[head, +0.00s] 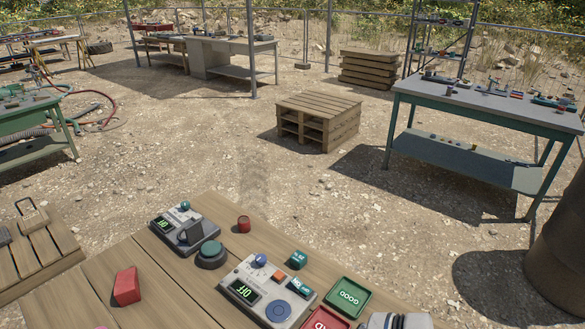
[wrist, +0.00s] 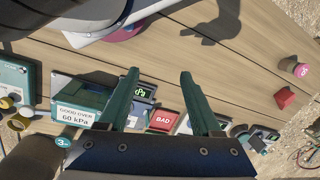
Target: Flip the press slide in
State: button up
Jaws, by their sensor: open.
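My gripper (wrist: 159,73) shows in the wrist view with two teal fingers spread apart. I cannot pick out the press slide with certainty. In the head view, a grey control box (head: 185,230) has an unlit-looking dark tilted plate and a display reading OFF upside down. A second box (head: 268,290) has a similar display, an orange button, a blue knob and a blue disc. A dark-based green button (head: 210,254) stands between them. My gripper is not visible in the head view.
A red block (head: 127,286) and a red cylinder (head: 244,224) are on the wooden table. A green GOOD tray (head: 348,297) and a red BAD tray (wrist: 163,121) lie along it. A sign reading GOOD OVER 60 kPa (wrist: 77,115) stands left of my fingers. The central planks are mostly clear.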

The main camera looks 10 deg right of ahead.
jog(key=w, duration=0.1)
jog(key=w+r+n, duration=0.1)
jog(key=w, duration=0.1)
jog(key=w+n, duration=0.1)
jog(key=shift+w+d+r+g+h, duration=0.15)
jog(key=shift+w+d+g+h, duration=0.15)
jog(key=shift+d, duration=0.1)
jog(key=c, duration=0.4)
jog(key=w+n, duration=0.2)
jog(key=w, duration=0.1)
jog(key=w+d+n+h, duration=0.1)
jog(key=w, duration=0.2)
jog(key=w+n, duration=0.2)
jog(key=w, duration=0.1)
jog(key=shift+w+d+n+g, duration=0.25)
jog(key=shift+n+g, duration=0.05)
jog(key=c, duration=0.5)
jog(key=w+f+n, duration=0.2)
jog(key=w, duration=0.1)
jog(key=w+f+n+h, duration=0.1)
jog(key=w+f+n, duration=0.1)
jog(key=w, duration=0.2)
jog(key=w+d+f+n+h, duration=0.1)
jog(key=w+n, duration=0.1)
jog(key=w, duration=0.2)
jog(key=shift+w+f+n+g, duration=0.2)
jog(key=shift+f+n+g, duration=0.1)
jog(key=shift+f+n, duration=0.1)
grip_shut()
